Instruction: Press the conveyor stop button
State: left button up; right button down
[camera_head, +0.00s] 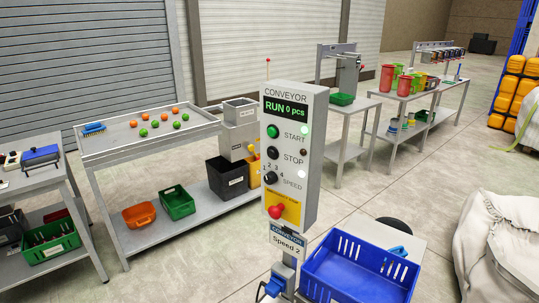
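A grey conveyor control box (309,200) stands on a post in the middle of the view. Its black STOP button (273,153) sits below the green START button (273,132). A dark red lamp (303,152) beside STOP looks unlit, while the lamp (305,130) beside START glows. The display (286,109) reads "RUN 0 pcs". A black speed knob (271,177) and a red emergency stop (276,212) on a yellow plate are lower down. A sign (288,242) below reads "Speed 2". Neither of my grippers shows. Nothing covers the STOP button.
A blue crate (340,279) stands close at the lower right of the box. A table (100,150) with orange and green balls is behind left. A white sack (500,245) stands at the right. Open floor (385,195) lies between the box and back tables.

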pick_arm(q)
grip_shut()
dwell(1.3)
